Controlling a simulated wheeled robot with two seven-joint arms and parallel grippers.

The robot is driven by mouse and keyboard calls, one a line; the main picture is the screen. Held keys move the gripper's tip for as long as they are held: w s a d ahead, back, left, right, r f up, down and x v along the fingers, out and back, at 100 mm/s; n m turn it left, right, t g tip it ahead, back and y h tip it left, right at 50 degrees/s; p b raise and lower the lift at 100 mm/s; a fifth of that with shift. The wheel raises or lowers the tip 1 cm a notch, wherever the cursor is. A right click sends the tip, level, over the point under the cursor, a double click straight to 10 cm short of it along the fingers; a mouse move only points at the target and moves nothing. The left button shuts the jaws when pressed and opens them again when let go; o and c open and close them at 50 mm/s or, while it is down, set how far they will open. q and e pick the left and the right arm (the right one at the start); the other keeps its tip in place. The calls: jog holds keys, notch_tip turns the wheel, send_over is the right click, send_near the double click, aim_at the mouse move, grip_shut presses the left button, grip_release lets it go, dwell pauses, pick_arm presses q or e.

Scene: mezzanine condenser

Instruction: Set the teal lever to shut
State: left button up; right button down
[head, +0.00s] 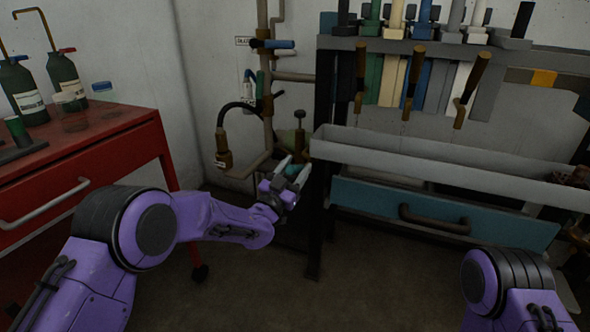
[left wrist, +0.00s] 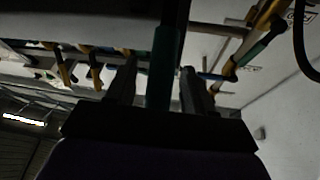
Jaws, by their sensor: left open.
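The teal lever (head: 293,171) shows as a small teal piece between the fingers of my left gripper (head: 293,173), low on the pipework near the wall. In the left wrist view, a teal bar (left wrist: 162,65) runs upright between the two dark fingertips of my left gripper (left wrist: 157,85). The fingers are open, with a visible gap on each side of the bar. The lever's pivot and much of its length are hidden in the head view. My right gripper is out of view; only part of that arm shows at lower right.
Brown pipes (head: 268,120) carry a blue-handled lever (head: 278,44) higher up and a black hose (head: 236,106). A workbench with a teal drawer (head: 440,212) and hanging tools stands right. A red cabinet (head: 90,165) with bottles stands left. Floor between is clear.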

pick_arm(q)
grip_shut()
jog(key=shift+r+p, duration=0.2)
jog(key=shift+p, duration=0.25)
jog(key=w+r+g+y+p, duration=0.1)
jog(key=p, duration=0.3)
jog(key=w+r+g+p, duration=0.1)
jog(key=g+p, duration=0.1)
jog(key=p, duration=0.2)
jog(key=d+r+n+g+y+p, duration=0.1)
jog(key=g+p, duration=0.1)
jog(key=p, duration=0.2)
jog(key=shift+w+r+y, duration=0.25)
jog(key=shift+w+y, duration=0.05)
jog(key=shift+w, duration=0.1)
jog(key=shift+w+d+g+y+p, duration=0.1)
jog(key=shift+w+g+y+p, duration=0.35)
jog(key=shift+p, duration=0.65)
grip_release()
